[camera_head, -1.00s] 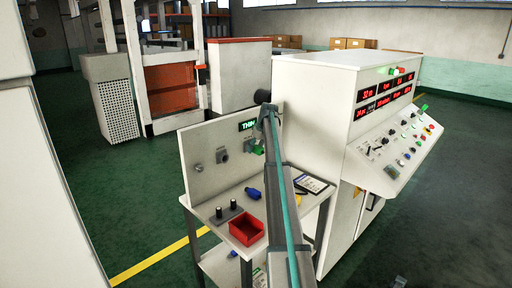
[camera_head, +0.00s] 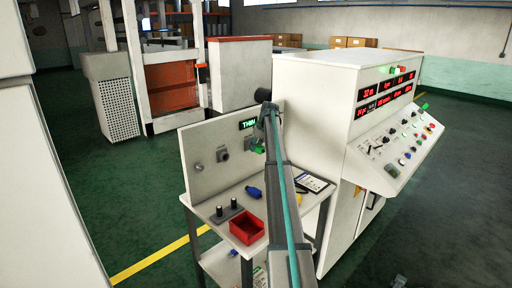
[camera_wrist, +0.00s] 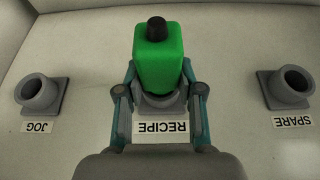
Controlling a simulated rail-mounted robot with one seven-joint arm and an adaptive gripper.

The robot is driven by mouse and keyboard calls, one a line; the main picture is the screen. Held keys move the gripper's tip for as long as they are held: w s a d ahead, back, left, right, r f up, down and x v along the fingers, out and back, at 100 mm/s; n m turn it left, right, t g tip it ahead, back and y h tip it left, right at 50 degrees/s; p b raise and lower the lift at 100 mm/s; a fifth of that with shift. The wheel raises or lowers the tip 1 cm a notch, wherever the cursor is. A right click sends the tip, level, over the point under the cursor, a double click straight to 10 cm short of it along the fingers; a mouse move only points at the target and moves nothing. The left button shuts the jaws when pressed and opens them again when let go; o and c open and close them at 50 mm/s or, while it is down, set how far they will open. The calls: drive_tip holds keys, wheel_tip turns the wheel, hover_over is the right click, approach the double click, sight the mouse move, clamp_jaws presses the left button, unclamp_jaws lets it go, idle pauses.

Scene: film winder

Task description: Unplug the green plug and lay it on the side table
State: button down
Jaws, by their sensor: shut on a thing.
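The green plug (camera_wrist: 158,62) stands at the grey socket labelled RECIPE in the wrist view, with its dark tip toward the camera. My gripper (camera_wrist: 160,100) is shut on it, one finger on each side. The fingers hide part of the socket, and I cannot tell whether the plug is fully seated. In the head view the green plug (camera_head: 258,149) shows small at the upright panel, partly behind my arm. The side table (camera_head: 235,194) is the grey top below that panel.
Empty sockets JOG (camera_wrist: 40,93) and SPARE (camera_wrist: 286,87) flank the plug. A white control console (camera_head: 335,110) stands close on the right.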

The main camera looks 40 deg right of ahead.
sight(261, 147)
drive_tip(key=shift+s+d, duration=0.1)
drive_tip(key=shift+s, duration=0.8)
drive_tip(key=shift+s, duration=0.65)
drive_tip(key=shift+s+d, duration=0.2)
drive_tip(key=shift+s, duration=0.8)
